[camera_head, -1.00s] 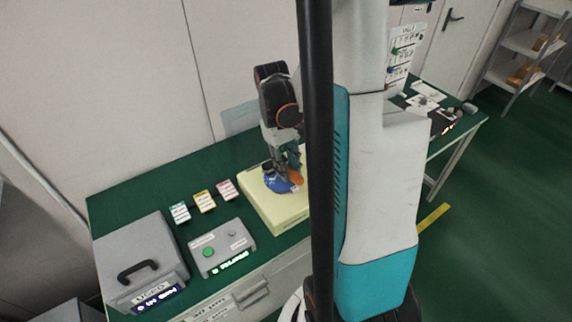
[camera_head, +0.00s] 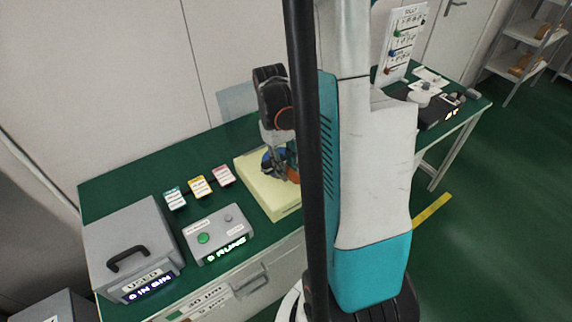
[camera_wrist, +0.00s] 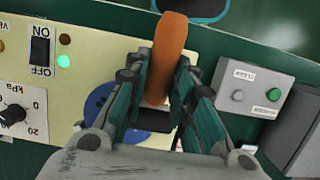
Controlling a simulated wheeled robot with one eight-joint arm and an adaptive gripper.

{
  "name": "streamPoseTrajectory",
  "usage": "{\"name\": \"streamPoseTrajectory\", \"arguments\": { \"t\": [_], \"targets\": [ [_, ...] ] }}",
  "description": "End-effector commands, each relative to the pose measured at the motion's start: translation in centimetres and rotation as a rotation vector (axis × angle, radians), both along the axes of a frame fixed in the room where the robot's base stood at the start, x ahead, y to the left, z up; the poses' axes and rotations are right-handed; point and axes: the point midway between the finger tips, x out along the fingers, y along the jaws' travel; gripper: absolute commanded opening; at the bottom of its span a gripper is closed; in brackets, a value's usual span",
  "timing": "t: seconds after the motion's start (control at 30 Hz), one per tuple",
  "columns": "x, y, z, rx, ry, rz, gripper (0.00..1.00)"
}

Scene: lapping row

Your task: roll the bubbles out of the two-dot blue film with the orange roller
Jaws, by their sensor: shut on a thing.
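In the wrist view, my gripper (camera_wrist: 158,88) is shut on the orange roller (camera_wrist: 169,45), which sticks out past the fingers. A blue disc-shaped film (camera_wrist: 99,103) lies on the pale yellow block (camera_wrist: 207,62), partly hidden behind my fingers. No dots or bubbles can be made out on it. In the head view, my gripper (camera_head: 280,160) is low over the yellow block (camera_head: 276,204), with a bit of the blue film (camera_head: 267,161) and of the orange roller (camera_head: 292,175) showing. I cannot tell whether the roller touches the film.
The block carries an ON/OFF switch (camera_wrist: 40,50), a lit green lamp (camera_wrist: 64,61) and a kPa dial (camera_wrist: 12,115). Left of it stand three small coloured cards (camera_head: 198,187), a grey button box (camera_head: 217,232) and a grey handled bin (camera_head: 133,250). The green table behind is clear.

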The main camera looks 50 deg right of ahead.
Motion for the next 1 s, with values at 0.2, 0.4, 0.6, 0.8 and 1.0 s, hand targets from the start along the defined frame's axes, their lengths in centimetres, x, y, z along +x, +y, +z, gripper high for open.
{"name": "streamPoseTrajectory", "arguments": {
  "t": [0.2,0.4,0.6,0.8,1.0],
  "targets": [
    [0.00,0.00,0.06,0.000,0.000,0.000,0.00],
    [-0.01,0.00,0.04,0.000,0.000,0.000,0.00],
    [-0.01,0.00,-0.14,0.000,0.000,0.000,0.00],
    [0.00,0.00,-0.43,0.000,0.000,0.000,0.00],
    [0.00,0.00,-0.70,0.000,0.000,0.000,0.00]
  ]
}}
